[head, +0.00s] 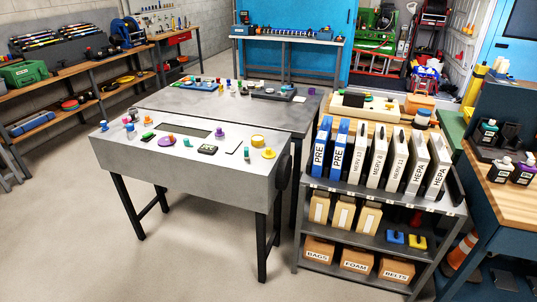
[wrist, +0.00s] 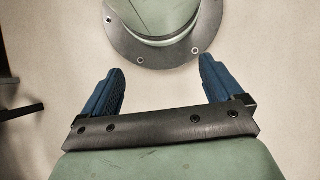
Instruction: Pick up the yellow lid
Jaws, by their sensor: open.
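A small yellow lid (head: 269,153) with a raised knob lies near the right front corner of the grey metal bench top (head: 190,155) in the head view. A round yellow-tan piece (head: 258,141) sits just behind it. A purple lid-like disc (head: 166,140) lies further left. My gripper (wrist: 161,65) shows only in the wrist view, with two blue fingers spread wide and nothing between them. It is not in the head view, and the yellow lid is not in the wrist view, so their distance cannot be told.
A dark handheld device (head: 207,150), a slot (head: 186,130) and several small coloured parts share the bench top. A second grey table (head: 215,103) with more items stands behind. A shelf (head: 372,196) of upright filters stands close on the right. Open floor (head: 60,220) lies to the left.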

